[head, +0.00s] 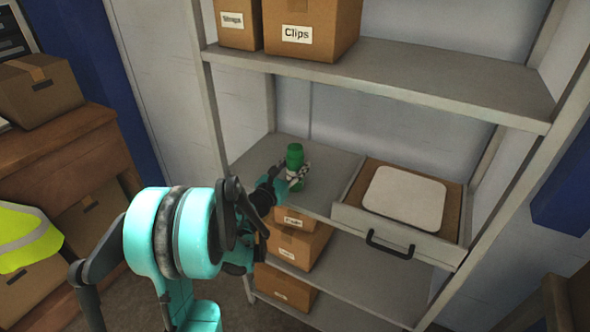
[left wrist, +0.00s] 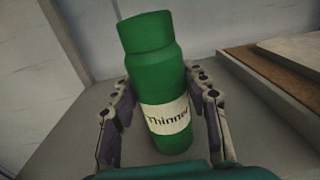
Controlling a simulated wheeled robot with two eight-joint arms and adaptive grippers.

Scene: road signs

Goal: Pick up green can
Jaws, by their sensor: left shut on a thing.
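The green can (head: 295,157) stands on the grey middle shelf, left of the drawer. In the left wrist view the green can (left wrist: 158,75) is large, with a cream label reading "Thinner", and looks slightly tilted. My left gripper (head: 293,175) is at the can's lower part, with its fingers on both sides. In the left wrist view the left gripper (left wrist: 162,118) is shut on the can, one finger at each side of the label. Whether the can's base touches the shelf is hard to tell. My right gripper is not in view.
An open drawer (head: 347,215) with a white square panel (head: 404,198) sits right of the can. Cardboard boxes stand on the top shelf (head: 420,81) above and on lower shelves beneath. A shelf post (head: 211,110) rises at the left.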

